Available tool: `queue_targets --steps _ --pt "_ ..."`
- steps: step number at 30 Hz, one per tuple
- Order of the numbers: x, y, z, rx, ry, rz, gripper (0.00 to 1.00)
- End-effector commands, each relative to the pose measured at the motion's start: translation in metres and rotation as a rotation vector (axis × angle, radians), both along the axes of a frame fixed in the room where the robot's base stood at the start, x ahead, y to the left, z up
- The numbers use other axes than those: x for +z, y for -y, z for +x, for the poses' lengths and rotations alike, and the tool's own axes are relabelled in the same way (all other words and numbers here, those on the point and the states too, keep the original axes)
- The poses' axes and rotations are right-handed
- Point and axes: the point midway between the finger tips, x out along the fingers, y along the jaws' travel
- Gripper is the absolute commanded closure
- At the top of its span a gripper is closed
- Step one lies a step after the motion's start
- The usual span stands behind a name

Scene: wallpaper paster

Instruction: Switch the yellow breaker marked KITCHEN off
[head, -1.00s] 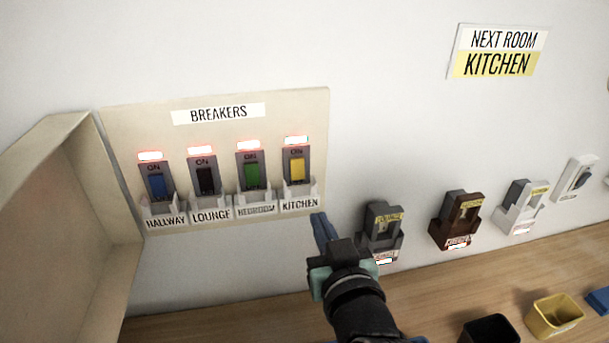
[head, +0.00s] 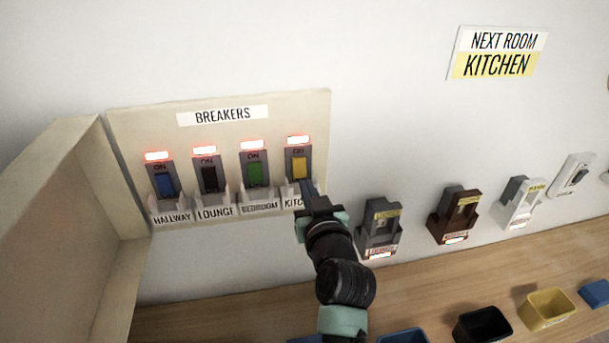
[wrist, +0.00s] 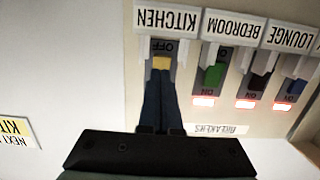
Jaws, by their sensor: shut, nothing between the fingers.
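The yellow breaker (head: 300,167) sits at the right end of the breaker panel (head: 135,128), above its KITCHEN label, which my gripper partly covers. The red lamp (head: 298,140) above it is lit, and its lever looks level with its neighbours. My gripper (head: 306,187) is shut and empty, with its tips at the lower part of this breaker. In the upside-down wrist view, the blue fingers (wrist: 159,76) reach the yellow lever (wrist: 161,62), and the word OFF shows beyond it. I cannot tell whether they touch.
Blue (head: 164,184), black (head: 209,178) and green (head: 255,173) breakers stand close by on the left, their lamps lit. An open panel door (head: 70,225) is at the far left. Wall switches (head: 380,226) and a wooden counter (head: 215,316) with bins lie right and below.

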Motion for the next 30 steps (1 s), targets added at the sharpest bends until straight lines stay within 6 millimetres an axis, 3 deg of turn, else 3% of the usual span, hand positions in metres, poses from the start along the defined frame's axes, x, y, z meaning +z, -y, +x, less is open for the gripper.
queue_targets --steps 10,30 --pt "-0.003 -0.006 0.030 0.001 0.000 0.000 1.00" --pt "-0.012 -0.007 0.036 0.000 0.026 0.005 1.00"
